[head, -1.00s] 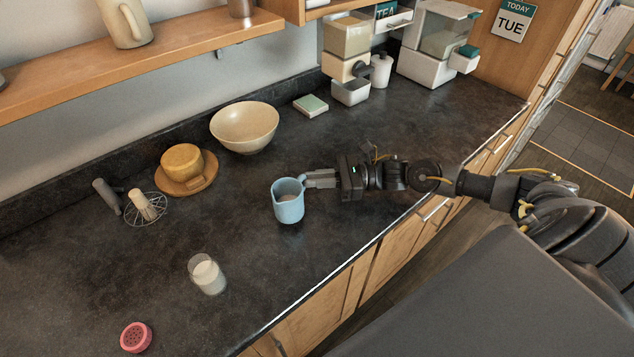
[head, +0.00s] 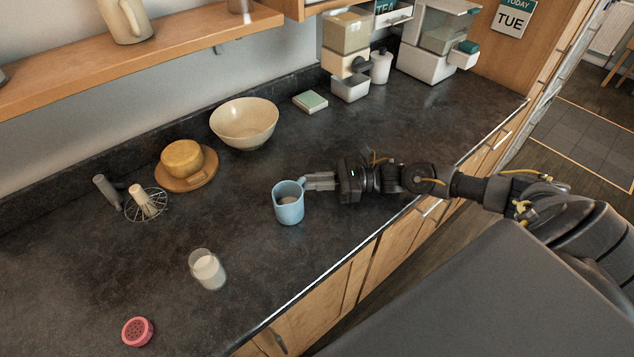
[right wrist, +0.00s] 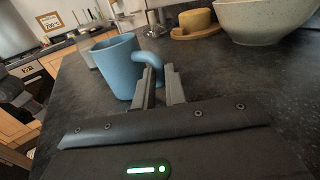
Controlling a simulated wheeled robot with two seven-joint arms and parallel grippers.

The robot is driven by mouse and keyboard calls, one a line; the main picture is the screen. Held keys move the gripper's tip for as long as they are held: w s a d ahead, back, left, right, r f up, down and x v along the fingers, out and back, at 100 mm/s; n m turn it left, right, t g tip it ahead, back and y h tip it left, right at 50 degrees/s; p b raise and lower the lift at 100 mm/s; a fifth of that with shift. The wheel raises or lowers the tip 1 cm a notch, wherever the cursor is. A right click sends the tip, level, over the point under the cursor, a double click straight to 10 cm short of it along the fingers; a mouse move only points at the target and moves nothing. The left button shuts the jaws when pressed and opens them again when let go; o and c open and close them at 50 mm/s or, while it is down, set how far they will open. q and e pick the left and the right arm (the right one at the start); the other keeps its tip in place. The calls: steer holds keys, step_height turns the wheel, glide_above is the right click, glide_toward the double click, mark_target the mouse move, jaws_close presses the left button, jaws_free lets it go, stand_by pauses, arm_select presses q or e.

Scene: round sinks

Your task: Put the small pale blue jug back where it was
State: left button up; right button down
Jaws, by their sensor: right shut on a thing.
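The small pale blue jug (head: 289,205) is upright at the middle of the dark counter, with something brownish inside it. In the right wrist view the jug (right wrist: 117,66) shows its handle side towards me. My right gripper (head: 306,183) comes in from the right and is shut on the jug's handle; in the right wrist view its fingers (right wrist: 158,84) sit on either side of the handle. I cannot tell whether the jug's base touches the counter. My left gripper is not in view.
A glass of white liquid (head: 207,270) and a pink round-topped shaker (head: 137,331) stand left of the jug. Counter (head: 370,135) right of the bowl is clear.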

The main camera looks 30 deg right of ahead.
steer(key=shift+s+a+f, duration=0.15)
steer(key=shift+s+f, duration=0.15)
steer(key=shift+f, duration=0.4)
steer(key=c, duration=1.5)
jaws_free()
steer(key=shift+f, duration=0.1)
steer(key=shift+o, duration=0.2)
steer(key=shift+w+r+p, duration=0.1)
steer(key=shift+r+p, duration=0.75)
steer(key=shift+p, duration=0.3)
steer(key=shift+s+d+f+b, duration=0.15)
steer(key=shift+d+f+b, duration=0.25)
steer(key=shift+d+b, duration=0.1)
steer(key=shift+s+d+f+b, duration=0.15)
steer(key=shift+d+f+b, duration=0.2)
steer(key=shift+d+b, duration=0.15)
steer(key=v, duration=0.2)
steer(key=b+v, duration=0.1)
steer(key=v, duration=0.2)
steer(key=r+b+v, duration=0.1)
steer(key=v, duration=0.2)
steer(key=shift+s+d, duration=0.15)
steer(key=shift+d, duration=0.1)
steer(key=shift+s+d+r+b, duration=0.25)
steer(key=shift+d+b, duration=0.15)
steer(key=shift+d, duration=0.3)
steer(key=shift+r, duration=0.1)
